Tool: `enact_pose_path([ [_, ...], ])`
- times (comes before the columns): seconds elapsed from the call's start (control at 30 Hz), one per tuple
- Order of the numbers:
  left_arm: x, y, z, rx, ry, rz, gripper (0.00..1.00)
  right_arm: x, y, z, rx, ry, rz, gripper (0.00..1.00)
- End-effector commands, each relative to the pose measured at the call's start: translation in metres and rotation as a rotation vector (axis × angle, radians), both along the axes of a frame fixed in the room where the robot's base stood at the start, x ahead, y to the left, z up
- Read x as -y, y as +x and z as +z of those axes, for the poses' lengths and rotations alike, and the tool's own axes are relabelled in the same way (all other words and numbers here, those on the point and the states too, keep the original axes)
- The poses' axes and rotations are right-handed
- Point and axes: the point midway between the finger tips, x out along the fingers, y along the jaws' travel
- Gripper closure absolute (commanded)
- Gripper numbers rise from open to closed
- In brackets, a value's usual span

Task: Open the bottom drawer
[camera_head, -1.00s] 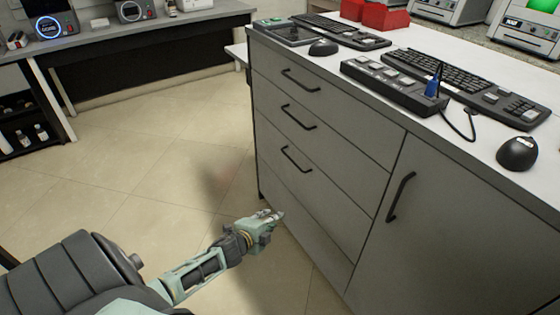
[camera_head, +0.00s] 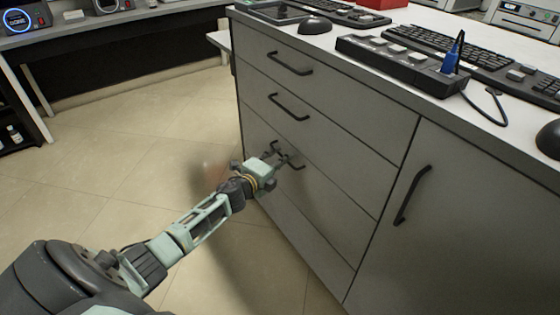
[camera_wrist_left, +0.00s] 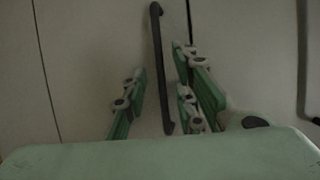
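The grey cabinet (camera_head: 330,120) has a stack of drawers with dark bar handles in the head view. The bottom drawer's handle (camera_head: 299,166) is the lowest of the three handles and is partly covered by my left gripper (camera_head: 283,156). My left gripper is open at this handle. In the left wrist view the dark handle bar (camera_wrist_left: 157,60) lies between the two green fingers of the left gripper (camera_wrist_left: 162,90), with gaps showing on both sides. The drawer front looks flush with the cabinet. My right gripper is out of view.
A cabinet door with its own handle (camera_head: 412,195) is right of the drawers. The countertop (camera_head: 340,32) holds keyboards, a mouse (camera_head: 314,25) and a power strip (camera_head: 402,63). The tiled floor (camera_head: 125,150) left of the cabinet is clear.

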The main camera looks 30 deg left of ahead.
Motion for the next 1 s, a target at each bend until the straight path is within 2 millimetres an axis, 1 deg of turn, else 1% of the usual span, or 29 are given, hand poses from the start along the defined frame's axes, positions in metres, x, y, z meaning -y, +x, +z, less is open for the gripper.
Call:
enact_pose_path([
  [0.1, -0.0004, 0.0061, -0.0012, 0.0, 0.0, 0.001, 0.74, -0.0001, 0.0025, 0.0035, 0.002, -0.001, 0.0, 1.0],
  [0.37, -0.0002, 0.0072, -0.0012, -0.001, 0.0, 0.0, 0.74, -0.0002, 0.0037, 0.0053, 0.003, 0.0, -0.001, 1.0],
  [0.4, -0.0002, 0.0072, -0.0013, -0.001, -0.001, 0.0, 0.75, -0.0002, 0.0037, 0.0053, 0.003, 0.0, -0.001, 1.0],
  [0.7, -0.0003, 0.007, -0.0014, -0.001, -0.001, 0.001, 1.0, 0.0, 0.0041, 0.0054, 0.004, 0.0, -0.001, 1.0],
  [1.0, -0.0003, 0.0066, -0.0023, -0.002, -0.002, 0.002, 1.0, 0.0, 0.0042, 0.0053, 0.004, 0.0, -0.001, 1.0],
])
